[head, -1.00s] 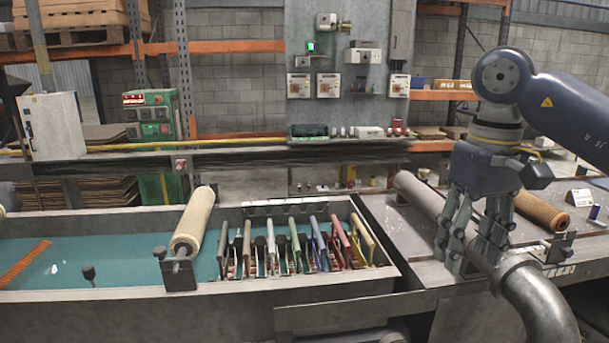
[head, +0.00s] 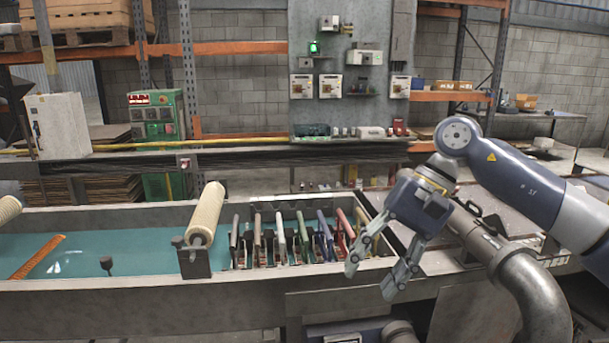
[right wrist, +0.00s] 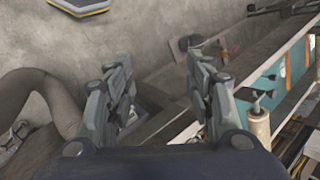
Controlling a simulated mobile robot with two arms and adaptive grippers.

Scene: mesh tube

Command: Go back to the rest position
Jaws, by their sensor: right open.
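My right gripper (head: 374,276) is open and empty in the head view. It hangs in front of the bench edge, right of the row of coloured handled tools, with its fingers pointing down and left. In the right wrist view its two fingers (right wrist: 160,80) stand wide apart with nothing between them.
A teal-floored trough (head: 140,258) holds an upright-leaning pale roller (head: 205,215) and a rack of coloured handles (head: 282,238). A large grey pipe (head: 530,285) bends down at the right, close to my right arm. A control panel (head: 350,70) stands behind.

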